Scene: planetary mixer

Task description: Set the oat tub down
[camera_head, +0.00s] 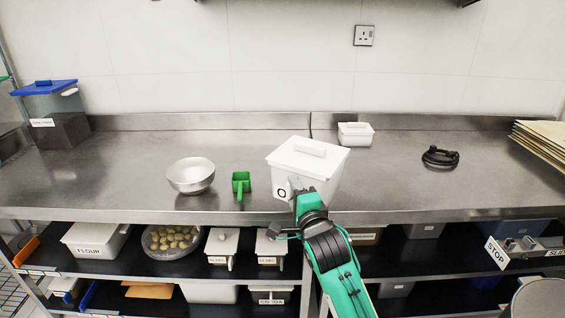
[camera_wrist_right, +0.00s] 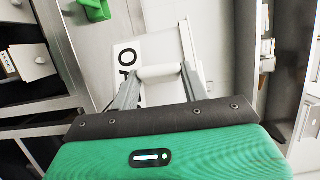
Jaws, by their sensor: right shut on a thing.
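The oat tub (camera_head: 318,176) is a white lidded tub with a black letter O showing on its front label. It is at the front edge of the steel counter (camera_head: 120,185) in the head view; I cannot tell whether it touches the counter. My right gripper (camera_head: 300,190) is shut on the front of the tub. In the right wrist view the gripper's fingers (camera_wrist_right: 158,80) close on a white handle on the tub's face (camera_wrist_right: 160,42), beside the label. My left gripper is not in view.
A green scoop (camera_head: 241,184) and a steel bowl (camera_head: 190,175) stand left of the tub. A small white tub (camera_head: 355,134) is behind it, and a black ring-shaped thing (camera_head: 440,157) lies to the right. Counter between them is clear. Shelves with bins are below.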

